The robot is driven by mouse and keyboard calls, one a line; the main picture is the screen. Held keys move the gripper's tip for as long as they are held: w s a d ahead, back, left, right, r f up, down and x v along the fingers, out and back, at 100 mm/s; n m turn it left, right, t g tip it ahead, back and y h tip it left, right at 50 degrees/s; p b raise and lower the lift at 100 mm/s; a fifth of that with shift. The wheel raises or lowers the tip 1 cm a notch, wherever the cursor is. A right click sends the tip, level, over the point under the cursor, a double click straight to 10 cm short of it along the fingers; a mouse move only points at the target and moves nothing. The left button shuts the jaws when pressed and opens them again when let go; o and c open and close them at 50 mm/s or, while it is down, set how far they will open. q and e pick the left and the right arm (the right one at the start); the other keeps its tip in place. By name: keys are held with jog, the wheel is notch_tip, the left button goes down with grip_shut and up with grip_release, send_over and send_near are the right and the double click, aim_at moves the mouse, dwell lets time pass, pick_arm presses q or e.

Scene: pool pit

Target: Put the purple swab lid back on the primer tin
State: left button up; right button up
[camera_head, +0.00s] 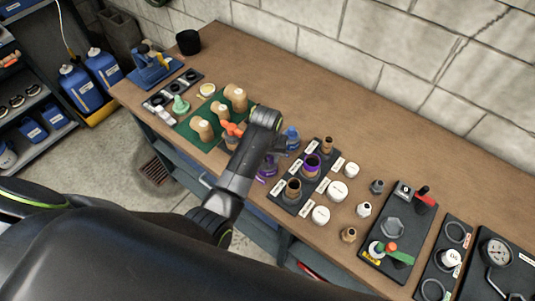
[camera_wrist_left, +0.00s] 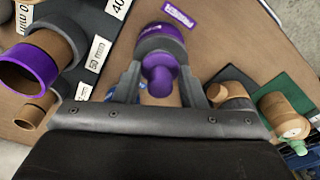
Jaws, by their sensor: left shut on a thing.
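The purple swab lid (camera_wrist_left: 160,62) has a rounded knob and sits between the fingers of my left gripper (camera_wrist_left: 160,76), which is shut on it. A grey and purple round body, apparently the primer tin (camera_wrist_left: 160,42), shows right behind the lid in the left wrist view. Whether the lid is seated or just above it, I cannot tell. In the head view my left gripper (camera_head: 274,148) is over purple parts (camera_head: 267,166) on the bench, mostly covered by my arm. A purple label (camera_wrist_left: 178,12) lies beside the tin. My right gripper is out of view.
A blue-topped container (camera_head: 291,136) stands close to the gripper. A dark rack (camera_head: 290,203) of pipe pieces, one purple-ringed (camera_head: 312,165), is to the right. A green mat (camera_head: 187,129) with tan fittings and an orange-topped container (camera_head: 232,129) are left.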

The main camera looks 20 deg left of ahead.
pick_arm(q)
jog(key=shift+f+p, duration=0.1)
jog(key=shift+p, duration=0.25)
dwell(0.3)
jog(key=o, duration=1.3)
jog(key=shift+r+p, duration=0.55)
jog(key=shift+r, duration=3.45)
jog(key=shift+a+f, duration=0.1)
